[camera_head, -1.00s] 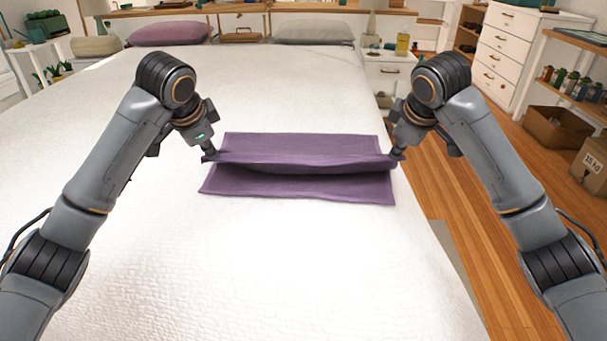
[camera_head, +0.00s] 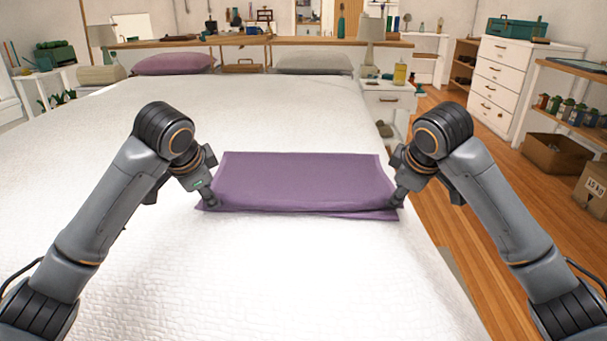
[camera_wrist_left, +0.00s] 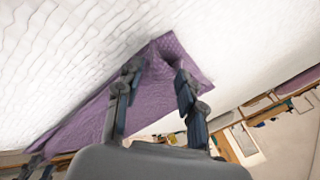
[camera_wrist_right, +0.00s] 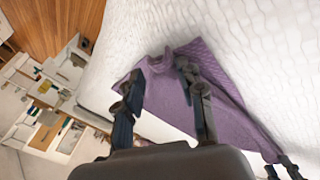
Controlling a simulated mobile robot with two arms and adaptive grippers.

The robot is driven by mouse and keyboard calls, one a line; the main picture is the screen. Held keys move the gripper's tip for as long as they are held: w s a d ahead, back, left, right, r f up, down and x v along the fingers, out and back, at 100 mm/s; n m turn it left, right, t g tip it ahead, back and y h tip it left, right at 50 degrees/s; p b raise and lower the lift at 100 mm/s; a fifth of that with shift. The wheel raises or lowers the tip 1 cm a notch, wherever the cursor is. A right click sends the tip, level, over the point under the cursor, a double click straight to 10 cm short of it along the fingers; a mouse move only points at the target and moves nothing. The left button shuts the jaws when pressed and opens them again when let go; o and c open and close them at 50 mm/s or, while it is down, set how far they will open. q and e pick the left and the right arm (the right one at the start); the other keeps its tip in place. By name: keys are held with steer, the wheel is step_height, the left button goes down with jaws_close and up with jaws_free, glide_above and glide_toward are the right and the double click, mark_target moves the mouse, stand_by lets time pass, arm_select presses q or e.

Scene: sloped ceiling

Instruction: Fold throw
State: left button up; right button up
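The purple throw (camera_head: 300,181) lies on the white bed, folded over. Its upper layer covers most of the lower one, and a strip of the lower layer shows along the near right edge. My left gripper (camera_head: 212,203) is at the throw's near left corner. In the left wrist view its fingers (camera_wrist_left: 158,72) stand apart with purple cloth (camera_wrist_left: 168,47) between and beyond them. My right gripper (camera_head: 392,203) is at the near right corner. In the right wrist view its fingers (camera_wrist_right: 161,73) are also apart, with the cloth (camera_wrist_right: 215,98) at and between the tips.
The white bed (camera_head: 240,275) is clear around the throw. Two pillows, purple (camera_head: 173,64) and grey (camera_head: 314,64), lie at its head. A nightstand (camera_head: 390,98), white drawers (camera_head: 510,75) and cardboard boxes (camera_head: 556,152) stand to the right on the wooden floor.

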steer(key=shift+a, duration=0.1)
arm_select(q)
steer(key=v, duration=1.1)
arm_select(e)
steer(key=v, duration=1.1)
arm_select(q)
steer(key=shift+w, duration=0.1)
steer(key=shift+c, duration=0.4)
arm_select(e)
steer(key=shift+w, duration=0.15)
steer(key=shift+c, duration=0.4)
